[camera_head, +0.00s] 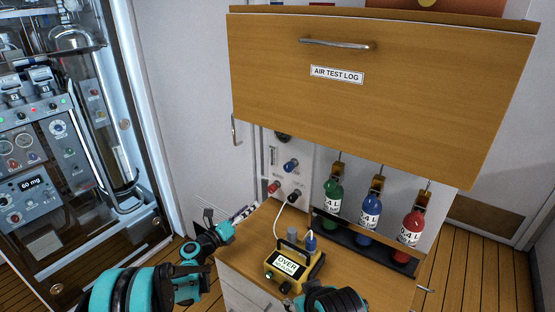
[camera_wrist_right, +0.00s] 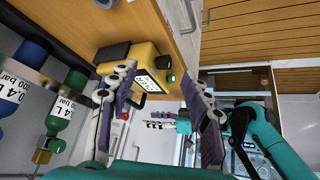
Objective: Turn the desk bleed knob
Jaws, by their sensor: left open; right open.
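A yellow box (camera_head: 294,264) with a black handle and an "OVER" label stands on the wooden desk (camera_head: 262,238). A grey wall panel behind carries a blue knob (camera_head: 291,165), a red knob (camera_head: 274,187) and a black knob (camera_head: 294,195). No label I can read tells which is the desk bleed knob. My left gripper (camera_head: 242,214) is open at the desk's left edge, apart from the knobs. My right gripper (camera_head: 325,290) is at the box's front right; its open fingers (camera_wrist_right: 163,88) show in the right wrist view near the box (camera_wrist_right: 140,62).
A green bottle (camera_head: 333,203), a blue bottle (camera_head: 368,208) and a red bottle (camera_head: 409,232) stand in a black rack at the desk's back right. A wooden "AIR TEST LOG" cabinet (camera_head: 400,110) overhangs the desk. A white cable runs from panel to box.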

